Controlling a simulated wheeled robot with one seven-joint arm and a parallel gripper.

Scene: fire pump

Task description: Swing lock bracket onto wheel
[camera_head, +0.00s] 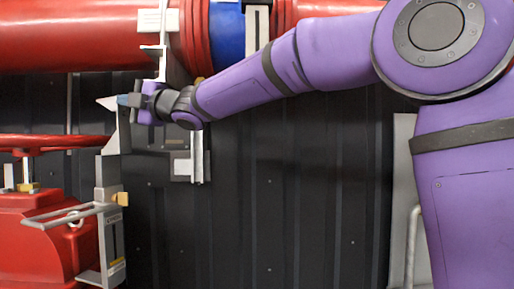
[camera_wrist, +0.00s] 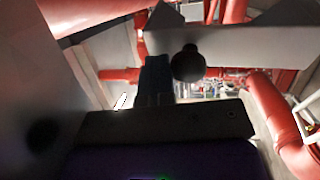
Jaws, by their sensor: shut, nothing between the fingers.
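The red wheel (camera_head: 50,141) shows nearly edge-on at the left of the head view, above a red housing. The lock bracket (camera_head: 112,215), as I take it, is the upright grey metal piece to the right of the wheel, with a narrow arm rising to a pointed top. My gripper (camera_head: 123,100) is shut and empty at the bracket's top; I cannot tell whether it touches it. In the wrist view, my dark fingers (camera_wrist: 155,82) point ahead beside a grey plate (camera_wrist: 245,45) with a round black knob (camera_wrist: 188,63), perhaps part of the bracket.
A large red pipe (camera_head: 70,38) with a blue band (camera_head: 227,30) runs across the top, close above my arm. A grey metal fixture (camera_head: 190,165) stands behind my wrist on the dark ribbed wall (camera_head: 290,210). Below my arm is clear room. A red pipe (camera_wrist: 275,120) shows at right in the wrist view.

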